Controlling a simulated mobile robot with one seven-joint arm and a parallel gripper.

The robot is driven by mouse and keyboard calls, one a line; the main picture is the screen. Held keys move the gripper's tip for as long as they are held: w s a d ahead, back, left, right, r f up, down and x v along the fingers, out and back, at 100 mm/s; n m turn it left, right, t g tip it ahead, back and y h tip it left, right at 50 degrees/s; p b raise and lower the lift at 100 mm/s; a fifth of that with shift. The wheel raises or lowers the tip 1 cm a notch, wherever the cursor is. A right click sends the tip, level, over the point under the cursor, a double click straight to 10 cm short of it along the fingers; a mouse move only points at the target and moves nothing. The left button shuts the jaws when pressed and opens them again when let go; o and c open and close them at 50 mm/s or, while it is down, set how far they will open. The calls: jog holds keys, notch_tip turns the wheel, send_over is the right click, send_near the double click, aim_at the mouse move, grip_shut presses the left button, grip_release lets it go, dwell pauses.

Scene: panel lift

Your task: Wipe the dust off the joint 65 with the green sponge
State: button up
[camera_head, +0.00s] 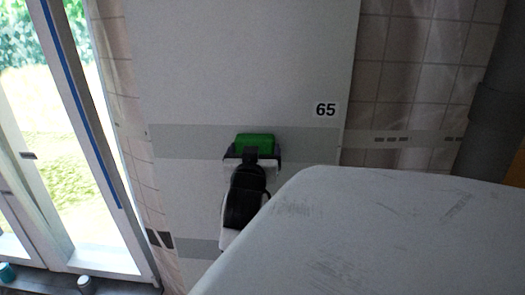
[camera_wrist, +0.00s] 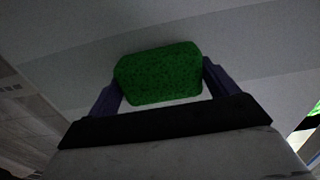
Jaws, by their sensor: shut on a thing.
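The green sponge (camera_head: 255,143) is held in my gripper (camera_head: 253,152), up at the grey joint band (camera_head: 190,140) across the pale panel. A label "65" (camera_head: 325,110) sits just above this band near the panel's right edge. In the wrist view the sponge (camera_wrist: 158,73) is between the two fingers of my gripper (camera_wrist: 160,85), close in front of the panel (camera_wrist: 80,60). I cannot tell whether the sponge touches the panel. No separate dust can be made out on the band.
A second grey band (camera_head: 200,246) crosses the panel lower down. A window with a blue strip (camera_head: 85,110) is at the left. A tiled wall (camera_head: 410,60) shows at the right, with a dark pipe (camera_head: 490,110) beside it. Small containers (camera_head: 84,284) stand at the lower left.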

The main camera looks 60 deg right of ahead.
jog(key=shift+w+a+p, duration=0.2)
jog(key=shift+w+a, duration=0.7)
jog(key=shift+w, duration=1.2)
jog(key=shift+w+a+p, duration=0.15)
jog(key=shift+w+a, duration=0.75)
jog(key=shift+w, duration=1.25)
jog(key=shift+w+a+p, duration=0.2)
jog(key=shift+w+a, duration=0.7)
jog(key=shift+w, duration=1.2)
jog(key=shift+w+a+f+b, duration=0.15)
jog(key=shift+w+a, duration=0.75)
jog(key=shift+w, duration=1.25)
jog(key=shift+w+a+r+b, duration=0.1)
jog(key=shift+w+a, duration=0.75)
jog(key=shift+w, duration=1.25)
jog(key=shift+w+a+f+b, duration=0.15)
jog(key=shift+w+a, duration=0.75)
jog(key=shift+w, duration=1.25)
jog(key=shift+r, duration=0.15)
jog(key=v, duration=0.6)
jog(key=shift+b, duration=0.35)
jog(key=shift+v, duration=1.5)
jog(key=shift+s, duration=0.1)
